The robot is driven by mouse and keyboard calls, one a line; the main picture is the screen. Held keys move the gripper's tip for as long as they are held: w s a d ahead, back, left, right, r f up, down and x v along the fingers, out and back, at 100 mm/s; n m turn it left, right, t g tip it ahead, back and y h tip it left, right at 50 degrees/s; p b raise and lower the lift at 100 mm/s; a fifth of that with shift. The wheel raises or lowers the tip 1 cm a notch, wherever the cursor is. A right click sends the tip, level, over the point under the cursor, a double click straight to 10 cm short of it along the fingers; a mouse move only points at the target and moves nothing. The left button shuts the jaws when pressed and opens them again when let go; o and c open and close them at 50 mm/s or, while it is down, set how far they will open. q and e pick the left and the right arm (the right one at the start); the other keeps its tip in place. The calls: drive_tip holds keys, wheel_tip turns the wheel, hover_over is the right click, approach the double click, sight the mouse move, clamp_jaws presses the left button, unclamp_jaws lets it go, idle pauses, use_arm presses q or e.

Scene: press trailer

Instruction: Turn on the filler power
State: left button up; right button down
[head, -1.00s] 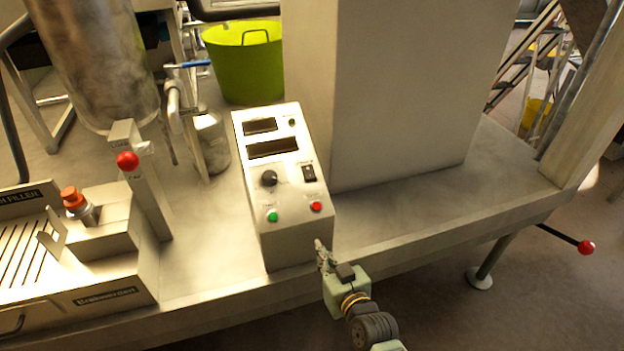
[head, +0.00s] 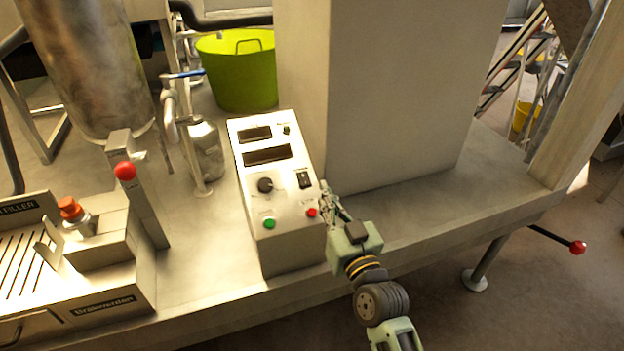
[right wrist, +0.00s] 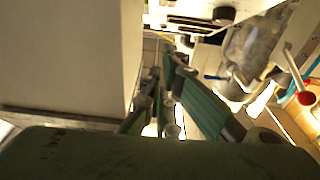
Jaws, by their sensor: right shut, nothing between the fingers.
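The filler's control box (head: 287,250) stands on the metal deck. A small dark green spot (head: 287,129) sits at the upper right of the face. My right gripper (head: 326,190) is shut and empty, at the box's right edge, close to the rocker switch and red button. I cannot tell whether it touches the box. Its fingers (right wrist: 165,85) show in the right wrist view. My left gripper is out of view.
A tall pale column (head: 400,100) stands right behind the box and limits room there. A lime green tub (head: 238,70) and a steel tank (head: 90,70) are behind. The deck right of my gripper is clear.

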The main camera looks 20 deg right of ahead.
sight(304, 179)
drive_tip(key=w, duration=0.3)
drive_tip(key=w+f, duration=0.1)
drive_tip(key=w, duration=0.2)
drive_tip(key=w+p, duration=0.1)
drive_tip(key=w, duration=0.2)
drive_tip(key=shift+w+a+f, duration=0.15)
drive_tip(key=shift+w+f, duration=0.1)
drive_tip(key=shift+w, duration=0.15)
drive_tip(key=shift+w+f, duration=0.25)
drive_tip(key=shift+f, duration=0.4)
